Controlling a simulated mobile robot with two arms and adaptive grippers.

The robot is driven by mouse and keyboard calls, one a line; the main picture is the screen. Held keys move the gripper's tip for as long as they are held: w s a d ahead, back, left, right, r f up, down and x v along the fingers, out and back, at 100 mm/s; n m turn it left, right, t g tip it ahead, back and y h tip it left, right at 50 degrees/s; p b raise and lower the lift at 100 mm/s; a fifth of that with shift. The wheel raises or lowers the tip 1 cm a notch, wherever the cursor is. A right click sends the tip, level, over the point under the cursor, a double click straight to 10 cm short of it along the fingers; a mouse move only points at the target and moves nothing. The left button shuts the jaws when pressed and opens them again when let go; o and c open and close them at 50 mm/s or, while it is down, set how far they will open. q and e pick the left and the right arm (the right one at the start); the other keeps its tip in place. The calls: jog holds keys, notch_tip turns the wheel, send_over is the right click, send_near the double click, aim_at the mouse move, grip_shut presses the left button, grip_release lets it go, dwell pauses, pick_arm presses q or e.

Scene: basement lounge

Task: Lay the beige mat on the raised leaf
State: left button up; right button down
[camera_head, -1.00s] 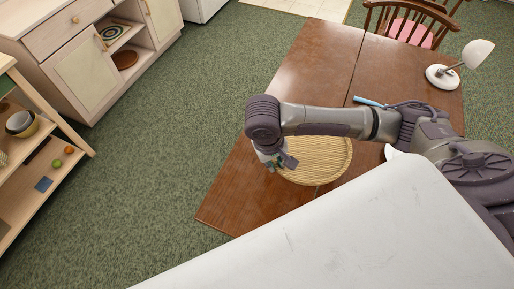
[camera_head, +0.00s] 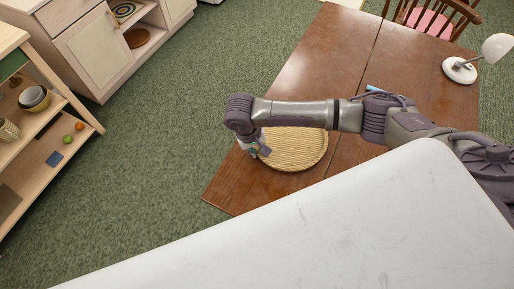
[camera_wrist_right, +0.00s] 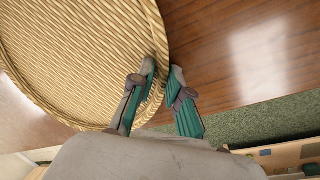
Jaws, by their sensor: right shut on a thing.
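The beige mat (camera_head: 297,150) is round and woven, with a braided rim. In the head view it is over the left section of the brown wooden table (camera_head: 315,70), the leaf, left of the seam. My right gripper (camera_head: 262,150) is at the mat's left edge, partly hidden by its own wrist. In the right wrist view the fingers (camera_wrist_right: 163,72) are shut on the rim of the mat (camera_wrist_right: 80,55). The mat looks flat and close to the wood; I cannot tell whether it touches. My left gripper is not in view.
A white lamp (camera_head: 460,70) stands at the table's far right. A light-blue item (camera_head: 374,89) lies partly behind my arm. A chair (camera_head: 437,17) is at the far end. A wooden shelf (camera_head: 40,120) with bowls and a cabinet (camera_head: 95,50) stand left, across open green carpet.

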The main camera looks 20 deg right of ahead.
jog(key=c, duration=1.1)
grip_release()
jog(key=shift+r, duration=0.1)
jog(key=r, duration=0.4)
jog(key=a+r, duration=0.1)
jog(key=r, duration=0.2)
jog(key=a+r, duration=0.1)
jog(key=r, duration=0.3)
jog(key=shift+w+a+r, duration=0.1)
jog(key=shift+a+r, duration=0.05)
jog(key=shift+r, duration=0.15)
